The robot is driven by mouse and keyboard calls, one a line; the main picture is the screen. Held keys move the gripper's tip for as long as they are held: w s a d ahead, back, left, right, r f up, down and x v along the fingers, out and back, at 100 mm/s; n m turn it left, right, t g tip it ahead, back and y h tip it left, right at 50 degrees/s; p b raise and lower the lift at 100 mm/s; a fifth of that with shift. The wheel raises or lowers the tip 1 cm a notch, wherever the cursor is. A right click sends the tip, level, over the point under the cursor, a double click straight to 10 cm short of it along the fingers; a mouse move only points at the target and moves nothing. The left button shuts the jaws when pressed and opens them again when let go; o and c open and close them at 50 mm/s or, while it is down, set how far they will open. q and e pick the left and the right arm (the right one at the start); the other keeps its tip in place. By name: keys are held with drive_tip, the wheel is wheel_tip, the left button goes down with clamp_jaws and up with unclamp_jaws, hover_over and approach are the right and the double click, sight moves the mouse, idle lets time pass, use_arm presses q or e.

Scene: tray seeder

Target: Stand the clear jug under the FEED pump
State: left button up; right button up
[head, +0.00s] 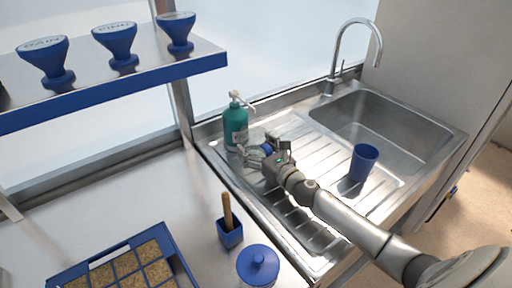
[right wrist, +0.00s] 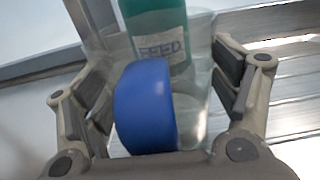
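The FEED pump (head: 236,128) is a green bottle with a white pump head, standing at the left end of the steel drainboard; its spout points right. Its label shows in the right wrist view (right wrist: 160,48). The clear jug (right wrist: 199,100) is see-through, with a thick blue part (right wrist: 147,105) facing my right gripper. The jug stands in front of the bottle, close to it. My right gripper (head: 250,153) is open, its fingers on either side of the blue part, with a clear gap at the right finger. The gripper hides much of the jug in the head view. My left gripper is out of view.
A blue cup (head: 363,163) stands on the drainboard right of my right arm. The sink basin (head: 390,125) and tap (head: 335,70) are behind. A blue pot with a wooden-handled tool (head: 230,233), a blue-lidded container (head: 258,264) and a seed tray (head: 163,232) are on the counter.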

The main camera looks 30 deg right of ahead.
drive_tip(key=shift+o, duration=1.2)
drive_tip(key=shift+r, duration=0.15)
drive_tip(key=shift+s, duration=0.15)
drive_tip(key=s, duration=0.3)
drive_tip(key=s+d+b, duration=0.1)
drive_tip(key=s, duration=0.6)
drive_tip(key=shift+d+b, duration=0.2)
drive_tip(key=shift+b, duration=0.15)
drive_tip(key=shift+s+d, duration=0.1)
drive_tip(key=shift+s, duration=0.75)
